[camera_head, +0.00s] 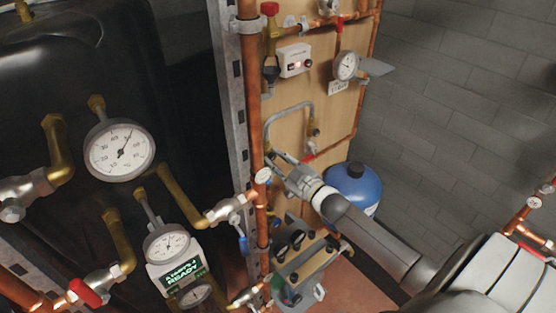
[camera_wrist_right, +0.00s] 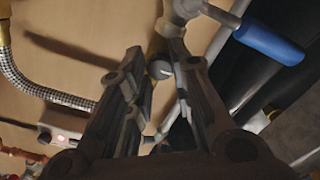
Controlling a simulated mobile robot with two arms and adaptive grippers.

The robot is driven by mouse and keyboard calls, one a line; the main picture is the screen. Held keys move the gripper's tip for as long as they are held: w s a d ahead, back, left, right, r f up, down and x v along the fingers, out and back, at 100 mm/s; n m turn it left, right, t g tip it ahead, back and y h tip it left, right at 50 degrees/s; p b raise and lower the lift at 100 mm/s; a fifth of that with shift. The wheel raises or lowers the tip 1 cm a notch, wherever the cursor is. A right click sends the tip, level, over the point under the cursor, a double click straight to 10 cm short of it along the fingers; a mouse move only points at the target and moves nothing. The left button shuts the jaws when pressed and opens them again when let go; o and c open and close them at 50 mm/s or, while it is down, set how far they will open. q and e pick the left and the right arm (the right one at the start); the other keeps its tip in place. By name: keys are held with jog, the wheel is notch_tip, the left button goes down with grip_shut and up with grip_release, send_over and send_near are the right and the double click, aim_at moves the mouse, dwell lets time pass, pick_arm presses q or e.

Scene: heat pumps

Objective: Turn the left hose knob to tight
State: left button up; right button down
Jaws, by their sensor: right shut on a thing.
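My right gripper (camera_head: 275,164) reaches in from the right in the head view, beside the upright copper pipe and below the grey hose loop (camera_head: 287,113). In the right wrist view its two dark fingers (camera_wrist_right: 156,58) stand on either side of a small round grey knob (camera_wrist_right: 160,69), shut on it. The knob sits just below a metal fitting. The fingers hide part of it, and I cannot tell how tight it is. A braided hose (camera_wrist_right: 38,91) runs along the left of the wrist view. My left gripper is not in view.
A blue valve handle (camera_wrist_right: 268,37) is close to the fingers at upper right of the wrist view. A blue tank (camera_head: 352,186) stands beside my right arm. Gauges (camera_head: 119,150) and brass pipes fill the left. A small white box (camera_head: 294,61) is on the wooden panel.

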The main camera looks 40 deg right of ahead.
dwell(0.3)
jog(key=c, duration=1.3)
grip_release()
jog(key=shift+o, duration=0.2)
jog(key=shift+s, duration=0.15)
jog(key=s+d, duration=0.1)
jog(key=s, duration=1)
jog(key=shift+s, duration=0.35)
